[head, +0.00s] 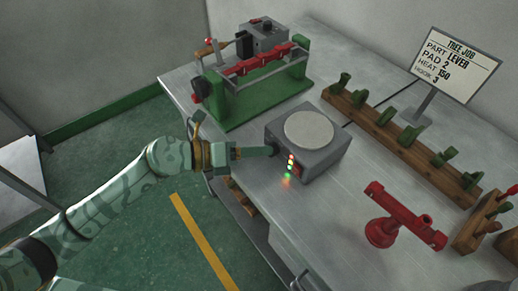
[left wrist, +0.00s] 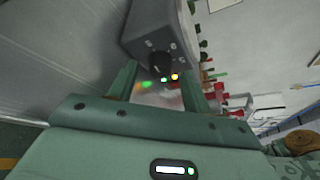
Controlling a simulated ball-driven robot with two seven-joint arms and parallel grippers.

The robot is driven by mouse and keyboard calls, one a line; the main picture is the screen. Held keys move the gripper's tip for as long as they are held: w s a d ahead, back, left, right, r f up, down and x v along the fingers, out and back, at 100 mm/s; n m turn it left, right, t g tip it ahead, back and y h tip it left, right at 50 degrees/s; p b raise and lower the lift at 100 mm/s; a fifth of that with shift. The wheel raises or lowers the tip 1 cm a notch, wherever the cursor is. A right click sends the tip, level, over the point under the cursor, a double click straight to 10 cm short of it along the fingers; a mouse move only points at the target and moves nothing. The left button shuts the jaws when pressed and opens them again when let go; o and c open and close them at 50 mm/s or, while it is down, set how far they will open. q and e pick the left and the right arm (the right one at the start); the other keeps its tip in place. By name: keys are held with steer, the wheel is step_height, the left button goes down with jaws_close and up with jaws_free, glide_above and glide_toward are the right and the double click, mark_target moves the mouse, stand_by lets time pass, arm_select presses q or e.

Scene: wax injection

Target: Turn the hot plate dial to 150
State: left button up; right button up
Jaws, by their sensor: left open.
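The hot plate (head: 324,160) is a grey box with a round pale top plate, standing on the metal table. My left gripper (head: 268,151) is at its front left side, with the fingertips close to the dial area. In the left wrist view, the dark round dial (left wrist: 159,62) is on the grey face, ahead of and between the two open fingers of my left gripper (left wrist: 157,84). Small lit lights sit beside the dial. I cannot tell whether the fingers touch the dial, or read its setting. My right gripper is out of view.
A green and red machine (head: 245,105) stands behind the hot plate. A wooden rack (head: 400,140) with green pieces is at the right, and a red stand (head: 385,230) is in front. A sign (head: 456,66) reads HEAT 150. The table's front edge is close to the gripper.

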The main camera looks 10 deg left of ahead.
arm_select(q)
steer(key=shift+w+d+f, duration=0.15)
steer(key=shift+w+d, duration=0.05)
steer(key=shift+d, duration=0.35)
steer(key=c, duration=1)
steer(key=shift+o, duration=0.2)
steer(key=shift+r+p, duration=0.2)
steer(key=shift+p, duration=0.3)
steer(key=m+y+p, duration=0.1)
steer(key=m+p, duration=0.1)
steer(key=p, duration=0.3)
steer(key=m+t+y+p, duration=0.1)
steer(key=m+p, duration=0.1)
steer(key=p, duration=0.3)
steer(key=shift+s+d+r+y, duration=0.15)
steer(key=shift+s+r+y, duration=0.05)
steer(key=shift+r+y, duration=0.2)
steer(key=shift+f+m+t+y+p, duration=0.3)
steer(key=shift+f+m+t+p, duration=0.1)
steer(key=shift+p, duration=0.65)
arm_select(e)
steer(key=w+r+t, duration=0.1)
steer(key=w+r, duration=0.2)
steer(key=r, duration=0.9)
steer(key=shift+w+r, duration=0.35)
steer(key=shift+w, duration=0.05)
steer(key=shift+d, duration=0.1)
